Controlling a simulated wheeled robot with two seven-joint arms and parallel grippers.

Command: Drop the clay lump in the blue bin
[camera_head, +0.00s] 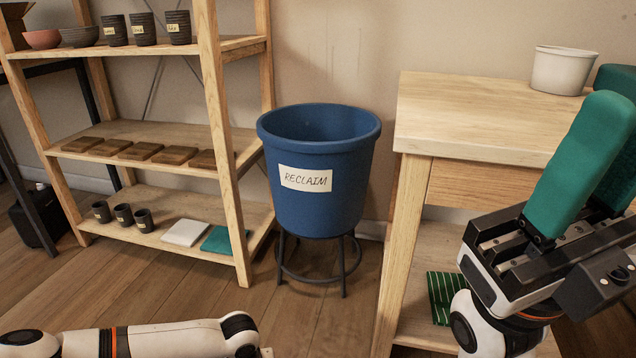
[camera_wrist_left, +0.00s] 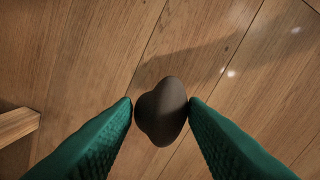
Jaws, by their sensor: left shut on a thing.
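A dark grey-brown clay lump (camera_wrist_left: 162,111) is pinched between the two green fingers of my left gripper (camera_wrist_left: 161,106) in the left wrist view, with only wooden floor seen behind it. The blue bin (camera_head: 319,205), labelled RECLAIM, stands on a dark metal stand in the middle of the head view, its top open and its bottom hidden. My left arm enters at the lower left of the head view, but its gripper and the lump are outside that view. My right gripper (camera_head: 614,85) is at the right edge by the table, its green fingers apart and nothing seen between them.
A wooden shelf rack (camera_head: 228,160) with cups, bowls, brown blocks and tiles stands left of the bin. A wooden table (camera_head: 470,115) with a white tub (camera_head: 562,70) stands to its right. Floor (camera_head: 200,300) in front of the bin is clear.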

